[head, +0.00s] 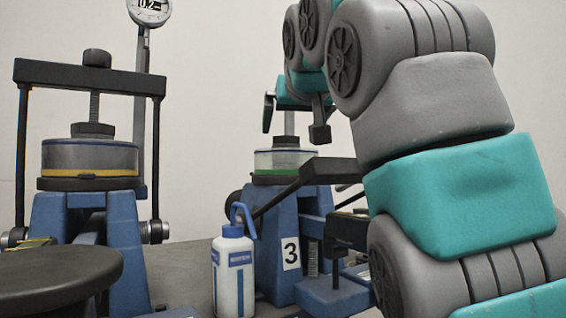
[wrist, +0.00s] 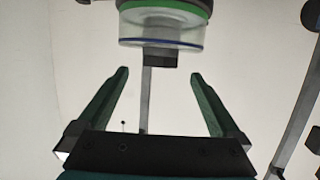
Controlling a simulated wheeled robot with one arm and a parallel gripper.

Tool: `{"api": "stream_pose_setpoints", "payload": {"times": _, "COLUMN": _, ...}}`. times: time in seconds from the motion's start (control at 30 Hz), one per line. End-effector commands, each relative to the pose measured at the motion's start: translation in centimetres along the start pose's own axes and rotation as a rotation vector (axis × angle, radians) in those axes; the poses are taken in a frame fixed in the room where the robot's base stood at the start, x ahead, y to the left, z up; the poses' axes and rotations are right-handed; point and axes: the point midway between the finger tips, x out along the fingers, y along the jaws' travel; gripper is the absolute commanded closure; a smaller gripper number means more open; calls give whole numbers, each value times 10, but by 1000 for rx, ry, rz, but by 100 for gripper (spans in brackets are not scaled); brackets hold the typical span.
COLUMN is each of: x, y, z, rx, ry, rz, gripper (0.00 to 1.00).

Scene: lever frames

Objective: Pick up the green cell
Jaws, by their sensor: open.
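The green cell (head: 278,161) is a clear, short cylinder with a green band low on its side. It sits on a blue lever frame (head: 268,215) labelled 3 in the head view. In the wrist view the green cell (wrist: 165,30) appears upside down at the top, beyond the fingertips, with a green band and a blue rim. My arm hides part of the right side.
Another lever frame (head: 48,228) at left holds a yellow-banded cell (head: 88,157) under a black crossbar (head: 90,77), with a dial gauge (head: 149,8) behind. A white bottle (head: 233,275) stands in front of frame 3. A dark round disc (head: 55,275) is at front left.

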Motion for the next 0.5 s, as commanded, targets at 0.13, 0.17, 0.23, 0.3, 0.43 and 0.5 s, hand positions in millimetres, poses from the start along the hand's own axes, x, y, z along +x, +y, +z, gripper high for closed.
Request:
{"api": "stream_pose_setpoints", "payload": {"times": 0.13, "x": 11, "y": 0, "z": 0, "rx": 0, "ry": -2, "rz": 0, "gripper": 0}}
{"api": "stream_pose_setpoints", "payload": {"times": 0.17, "x": 14, "y": 0, "z": 0, "rx": 0, "ry": -2, "rz": 0, "gripper": 0}}
{"api": "stream_pose_setpoints", "payload": {"times": 0.23, "x": 22, "y": 0, "z": 0, "rx": 1, "ry": -2, "rz": 0, "gripper": 0}}
{"api": "stream_pose_setpoints", "payload": {"times": 0.3, "x": 26, "y": 0, "z": 0, "rx": 0, "ry": -1, "rz": 0, "gripper": 0}}
{"api": "stream_pose_setpoints", "payload": {"times": 0.43, "x": 31, "y": 0, "z": 0, "rx": 0, "ry": 1, "rz": 0, "gripper": 0}}
{"api": "stream_pose_setpoints", "payload": {"times": 0.5, "x": 36, "y": 0, "z": 0, "rx": -1, "ry": 1, "rz": 0, "gripper": 0}}
